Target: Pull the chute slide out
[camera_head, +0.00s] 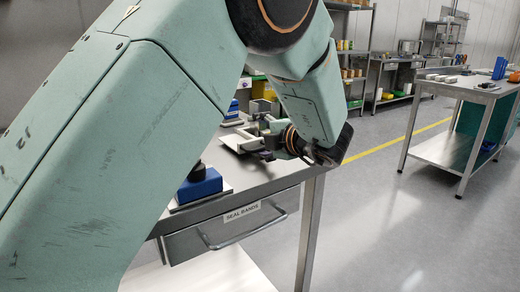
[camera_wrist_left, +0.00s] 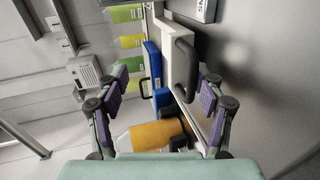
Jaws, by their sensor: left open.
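My left gripper (camera_head: 262,140) is over the workbench top in the head view, partly hidden by my own arm. In the left wrist view the left gripper (camera_wrist_left: 164,92) is open, its purple-padded fingers wide apart with nothing gripped. Between and beyond the fingers is a pale upright part with a dark handle (camera_wrist_left: 181,68), apart from both fingers. It may be the chute slide, but I cannot tell for sure. A blue panel (camera_wrist_left: 153,72) with a thin black handle stands beside it. My right gripper is in neither view.
A drawer labelled SEAL BANDS (camera_head: 235,226) with a bar handle is under the bench front. A blue block (camera_head: 199,184) sits near the bench edge. An orange object (camera_wrist_left: 157,134) lies low between the fingers. Open floor (camera_head: 385,215) separates a second table (camera_head: 466,88).

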